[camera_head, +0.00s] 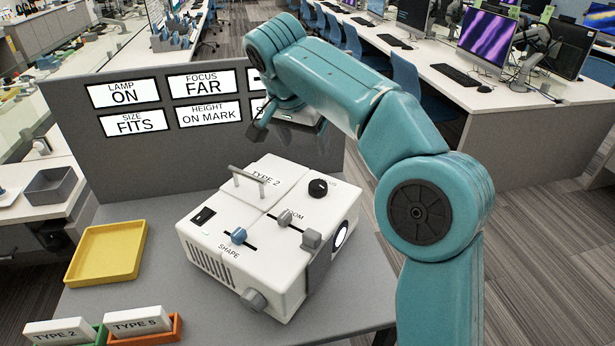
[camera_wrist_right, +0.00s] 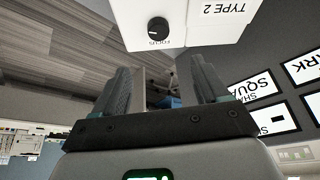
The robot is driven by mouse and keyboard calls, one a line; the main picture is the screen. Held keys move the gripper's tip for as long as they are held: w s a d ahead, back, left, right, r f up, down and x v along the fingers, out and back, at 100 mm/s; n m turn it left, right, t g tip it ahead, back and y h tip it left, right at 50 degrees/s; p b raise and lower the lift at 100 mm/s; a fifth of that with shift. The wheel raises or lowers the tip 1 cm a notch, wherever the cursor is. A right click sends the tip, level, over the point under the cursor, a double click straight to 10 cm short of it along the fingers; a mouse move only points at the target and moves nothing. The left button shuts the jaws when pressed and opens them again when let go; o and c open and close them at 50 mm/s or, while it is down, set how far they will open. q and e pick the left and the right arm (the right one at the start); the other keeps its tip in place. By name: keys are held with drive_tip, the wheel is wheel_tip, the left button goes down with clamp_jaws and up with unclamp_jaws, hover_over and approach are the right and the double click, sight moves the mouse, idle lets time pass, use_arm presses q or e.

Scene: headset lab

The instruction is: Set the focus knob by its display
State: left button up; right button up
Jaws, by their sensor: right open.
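The white projector-like device (camera_head: 262,240) marked TYPE 2 stands on the grey table. Its black round focus knob (camera_head: 318,187) is on the top, toward the back right. The focus display (camera_head: 204,84) on the grey panel reads FAR. My right gripper (camera_head: 268,118) is above and behind the device, close to the panel, apart from the knob. In the right wrist view its two fingers (camera_wrist_right: 163,75) stand apart with nothing between them, and the knob (camera_wrist_right: 158,29) shows beyond them near the top, with its FOCUS label. My left gripper is not in view.
Other displays on the panel (camera_head: 150,165) read LAMP ON, SIZE FITS and HEIGHT ON MARK; some are partly hidden by my right arm. A yellow tray (camera_head: 107,252) and boxes with TYPE 2 and TYPE 5 (camera_head: 139,321) blocks stand left. A grey handle (camera_head: 249,178) rises from the device.

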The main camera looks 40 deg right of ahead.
drive_tip(key=b, duration=0.2)
approach(318, 184)
drive_tip(key=x, duration=0.8)
drive_tip(key=shift+s, duration=0.15)
drive_tip(key=shift+d+f, duration=0.1)
drive_tip(key=shift+f, duration=0.3)
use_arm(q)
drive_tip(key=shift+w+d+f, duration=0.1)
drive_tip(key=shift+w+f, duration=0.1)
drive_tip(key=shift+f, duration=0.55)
use_arm(e)
drive_tip(key=c, duration=1)
